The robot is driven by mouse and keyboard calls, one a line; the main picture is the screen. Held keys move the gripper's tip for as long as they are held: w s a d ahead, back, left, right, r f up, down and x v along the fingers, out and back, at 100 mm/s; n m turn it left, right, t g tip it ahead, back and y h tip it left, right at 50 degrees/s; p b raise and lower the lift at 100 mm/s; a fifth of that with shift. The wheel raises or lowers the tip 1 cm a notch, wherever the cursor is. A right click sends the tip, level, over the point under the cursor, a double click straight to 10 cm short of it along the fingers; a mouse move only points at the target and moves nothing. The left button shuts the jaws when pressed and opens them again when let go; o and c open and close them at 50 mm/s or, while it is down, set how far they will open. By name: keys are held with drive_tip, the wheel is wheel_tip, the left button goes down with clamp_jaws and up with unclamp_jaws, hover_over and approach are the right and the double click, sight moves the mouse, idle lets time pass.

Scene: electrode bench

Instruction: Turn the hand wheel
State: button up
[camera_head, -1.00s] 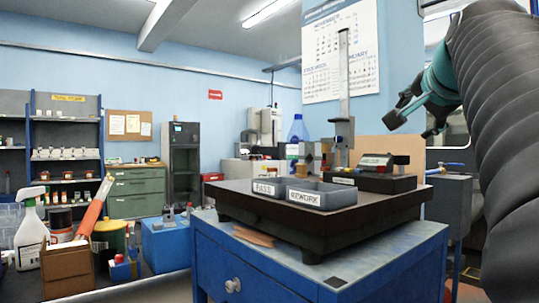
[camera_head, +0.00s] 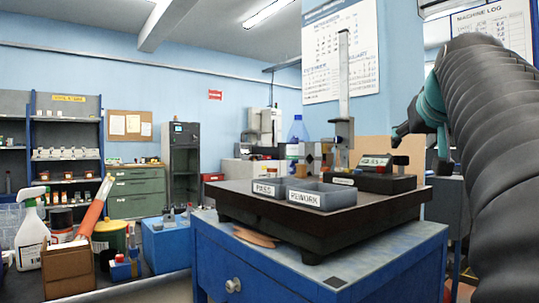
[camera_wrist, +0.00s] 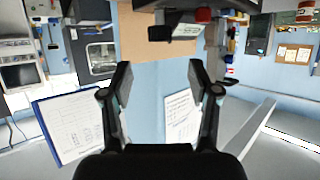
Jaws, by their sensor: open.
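I cannot pick out a hand wheel with certainty in either view. Past the fingers there are a blue wall and hanging papers, upside down. A grey machine with a window (camera_wrist: 100,58) shows at the upper left of the wrist view. My arm hides part of the right side of the head view.
The dark surface plate (camera_head: 330,228) stands on a blue cabinet (camera_head: 270,262). It bears grey PASS and REWORK trays (camera_head: 322,200), a black instrument (camera_head: 378,181) and a tall height gauge (camera_head: 343,85). A crowded bench with a spray bottle (camera_head: 31,238) is at left.

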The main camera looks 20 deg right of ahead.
sight(401, 165)
drive_tip(key=x, duration=0.8)
drive_tip(key=shift+w+d+f, duration=0.1)
drive_tip(key=shift+w+f, duration=0.1)
drive_tip(key=shift+w, duration=0.1)
clamp_jaws()
